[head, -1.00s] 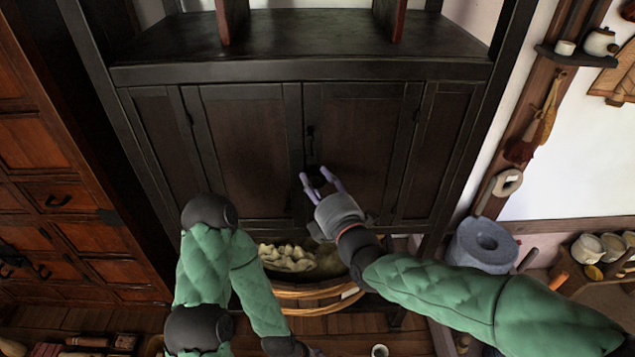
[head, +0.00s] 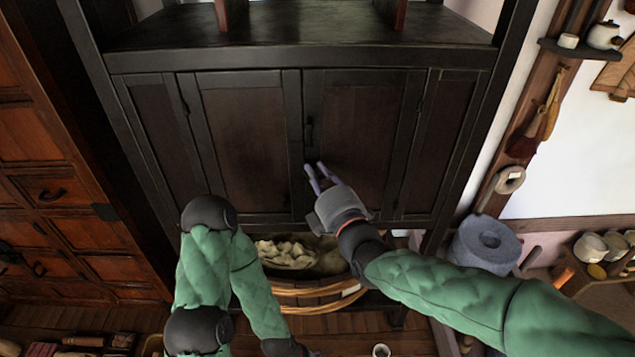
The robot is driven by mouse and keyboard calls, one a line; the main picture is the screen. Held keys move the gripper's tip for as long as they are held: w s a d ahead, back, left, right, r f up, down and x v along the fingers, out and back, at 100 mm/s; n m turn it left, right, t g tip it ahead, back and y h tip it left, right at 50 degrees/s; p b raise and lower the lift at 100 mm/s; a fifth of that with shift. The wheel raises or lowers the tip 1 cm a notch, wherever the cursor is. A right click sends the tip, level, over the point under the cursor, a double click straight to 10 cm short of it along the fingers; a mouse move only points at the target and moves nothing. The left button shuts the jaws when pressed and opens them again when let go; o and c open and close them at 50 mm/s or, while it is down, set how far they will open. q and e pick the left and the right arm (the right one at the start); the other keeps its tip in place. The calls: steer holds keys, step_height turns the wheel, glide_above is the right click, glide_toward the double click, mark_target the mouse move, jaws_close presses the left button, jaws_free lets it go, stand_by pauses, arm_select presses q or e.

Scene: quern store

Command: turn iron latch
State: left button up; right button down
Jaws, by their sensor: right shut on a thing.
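The dark cabinet (head: 245,145) has two middle doors that meet at a seam, and both are closed. A dark upright handle (head: 309,132) is on the right door near the seam. My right gripper (head: 315,168) is just below that handle, its two purple fingers pointing at the door. They are closed on the small dark iron latch, which is mostly hidden between them, so I cannot tell its angle. Only a bit of my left gripper (head: 314,352) shows at the bottom edge, low and away from the cabinet.
A basket (head: 318,290) with pale cloth-like contents stands below the doors. A grey round quern stone (head: 485,243) is to the right. A brown drawer chest (head: 60,190) is close on the left. Bowls (head: 590,247) stand on a low shelf at the right.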

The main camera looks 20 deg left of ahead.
steer(key=m+t+b, duration=0.1)
steer(key=m+b, duration=0.2)
steer(key=b, duration=0.2)
steer(key=m+t+b, duration=0.1)
steer(key=m+b, duration=0.3)
steer(key=b, duration=0.1)
steer(key=f+m+t+b, duration=0.1)
steer(key=m+t+b, duration=0.1)
steer(key=b, duration=0.3)
steer(key=shift+f+m+h, duration=0.1)
steer(key=shift+m+h, duration=0.2)
steer(key=shift+m, duration=0.6)
steer(key=m+h+b, duration=0.1)
steer(key=m, duration=0.1)
steer(key=m+t+b, duration=0.1)
steer(key=m, duration=0.2)
steer(key=shift+t+h, duration=0.3)
steer(key=shift+h, duration=0.1)
steer(key=shift+a+m+t+h+b, duration=0.1)
steer(key=shift+m+t+h+b, duration=0.4)
steer(key=shift+m, duration=0.8)
steer(key=shift+m+t+h+b, duration=0.2)
steer(key=shift+m+h+b, duration=0.3)
steer(key=shift+m+h, duration=0.6)
steer(key=shift+m, duration=0.4)
steer(key=c, duration=1.2)
jaws_free()
steer(key=shift+s, duration=0.1)
steer(key=v, duration=1.2)
